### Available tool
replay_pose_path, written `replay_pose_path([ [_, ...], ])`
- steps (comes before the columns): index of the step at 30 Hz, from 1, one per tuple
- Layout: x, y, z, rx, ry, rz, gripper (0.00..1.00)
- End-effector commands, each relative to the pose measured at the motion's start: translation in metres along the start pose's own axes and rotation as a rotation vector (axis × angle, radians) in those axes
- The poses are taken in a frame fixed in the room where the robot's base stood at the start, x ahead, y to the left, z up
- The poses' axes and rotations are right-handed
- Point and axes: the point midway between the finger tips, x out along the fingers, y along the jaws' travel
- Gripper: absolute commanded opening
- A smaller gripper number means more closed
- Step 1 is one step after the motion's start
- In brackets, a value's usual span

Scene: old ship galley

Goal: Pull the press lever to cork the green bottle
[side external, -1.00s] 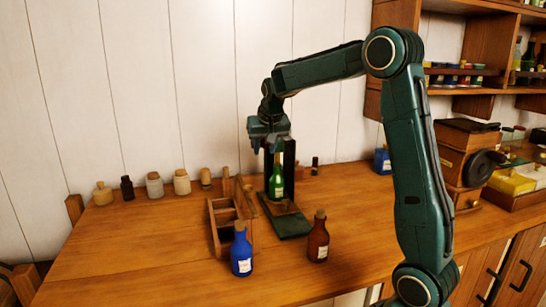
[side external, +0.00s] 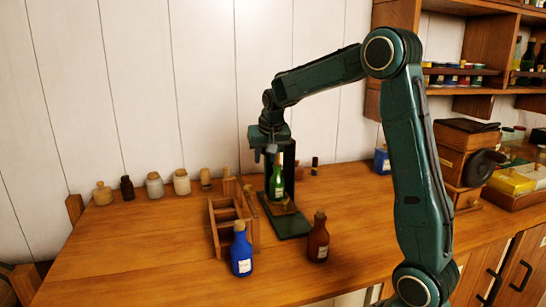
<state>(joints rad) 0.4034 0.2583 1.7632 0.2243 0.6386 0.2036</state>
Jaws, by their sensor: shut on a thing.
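The green bottle (side external: 277,182) stands upright on the base of the dark green press (side external: 293,228), in front of its black upright post. It has a pale label. My gripper (side external: 267,153) is at the top of the press, just above and slightly left of the bottle's neck. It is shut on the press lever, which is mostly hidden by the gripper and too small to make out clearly. I cannot tell whether a cork sits in the bottle's mouth.
A blue bottle (side external: 241,252) and a brown bottle (side external: 318,240) stand in front of the press. A wooden rack (side external: 217,237) is close on its left. Several small jars line the wall. A wooden grinder (side external: 466,160) is at right. The table's left front is clear.

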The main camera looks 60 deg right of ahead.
Motion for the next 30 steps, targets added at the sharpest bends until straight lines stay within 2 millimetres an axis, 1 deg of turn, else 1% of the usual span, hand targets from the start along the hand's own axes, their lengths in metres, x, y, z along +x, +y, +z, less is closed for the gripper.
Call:
replay_pose_path([
  [1,0.002,-0.001,0.003,-0.005,-0.011,0.0,0.12],
  [7,0.004,-0.001,0.005,-0.005,-0.011,0.0,0.12],
  [18,0.015,-0.001,0.011,-0.004,-0.009,0.0,0.12],
  [30,0.014,-0.001,0.01,-0.004,-0.006,-0.001,0.11],
])
